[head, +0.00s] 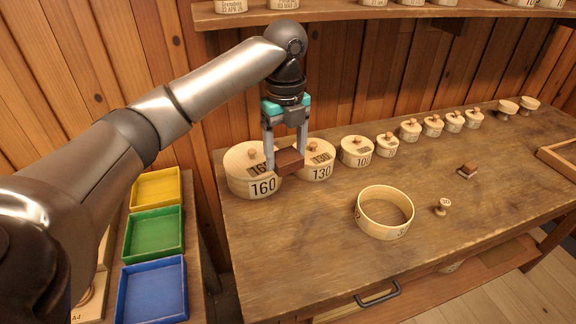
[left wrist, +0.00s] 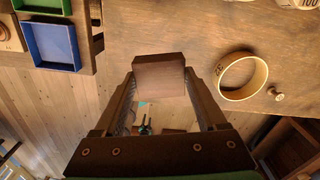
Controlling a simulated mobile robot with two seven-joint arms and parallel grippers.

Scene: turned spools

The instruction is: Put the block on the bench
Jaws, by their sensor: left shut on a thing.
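My left gripper (head: 286,158) is shut on a reddish-brown block (head: 290,161). It points down, and in the head view the block is in front of the round boxes marked 160 and 130. In the left wrist view the block (left wrist: 160,75) sits between the two fingers, with the bench's front edge and the floor behind it. The block seems to be held in the air; its height is hard to judge. The wooden bench (head: 310,240) runs across the head view. My right gripper is not in view.
Lidded round boxes line the bench's back, the largest marked 160 (head: 240,172). An open round ring-shaped box (head: 365,222), a small knob (head: 442,207) and a small brown piece (head: 467,171) stand forward. Yellow, green (head: 140,250) and blue trays lie left. The bench's front left is clear.

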